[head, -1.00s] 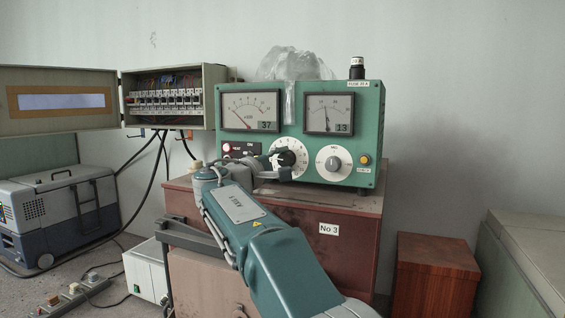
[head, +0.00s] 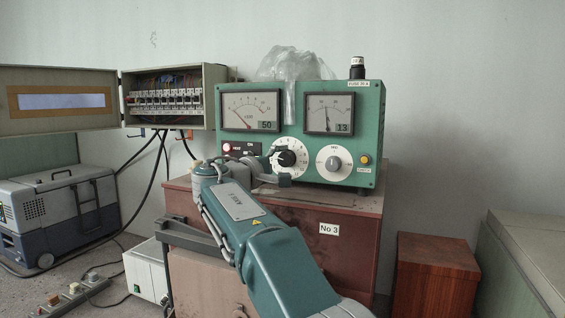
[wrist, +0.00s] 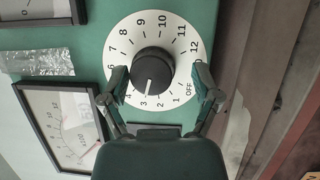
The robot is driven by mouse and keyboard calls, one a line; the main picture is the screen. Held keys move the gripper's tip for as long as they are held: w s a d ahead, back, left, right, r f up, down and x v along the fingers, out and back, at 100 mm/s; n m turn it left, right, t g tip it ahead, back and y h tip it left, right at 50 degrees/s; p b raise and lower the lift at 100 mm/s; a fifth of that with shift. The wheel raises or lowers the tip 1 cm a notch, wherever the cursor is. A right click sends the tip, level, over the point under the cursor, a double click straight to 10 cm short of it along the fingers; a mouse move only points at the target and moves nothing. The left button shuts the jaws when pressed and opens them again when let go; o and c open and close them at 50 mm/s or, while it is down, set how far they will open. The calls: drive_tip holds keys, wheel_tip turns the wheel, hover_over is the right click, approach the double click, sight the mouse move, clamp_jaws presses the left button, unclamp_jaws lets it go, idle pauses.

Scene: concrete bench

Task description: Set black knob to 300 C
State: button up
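The black knob (head: 286,158) sits on a white dial on the green control box (head: 366,120). A gap shows on the right; the left finger is close to the knob, contact unclear.
A second dial with a grey knob (head: 333,163) is right of the black one. A red-lit switch panel (head: 241,149) is to its left. The right meter (head: 330,113) reads 13. A plastic bag (head: 290,65) hangs over the box top. The box stands on a brown cabinet (head: 350,213).

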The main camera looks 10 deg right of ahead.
drive_tip(key=shift+s+r, duration=0.1)
drive_tip(key=shift+r, duration=0.1)
drive_tip(key=v, duration=1.2)
drive_tip(key=shift+f, duration=0.15)
drive_tip(key=s+d+f+m+g+y, duration=0.1)
drive_tip(key=s+d+f+g+y, duration=0.3)
drive_tip(key=s+d+f+y, duration=0.55)
drive_tip(key=s+f+m+y, duration=0.6)
drive_tip(key=s+f, duration=1.4)
drive_tip(key=s, duration=0.3)
drive_tip(key=shift+s+d+g, duration=0.3)
drive_tip(key=shift+d+g, duration=0.1)
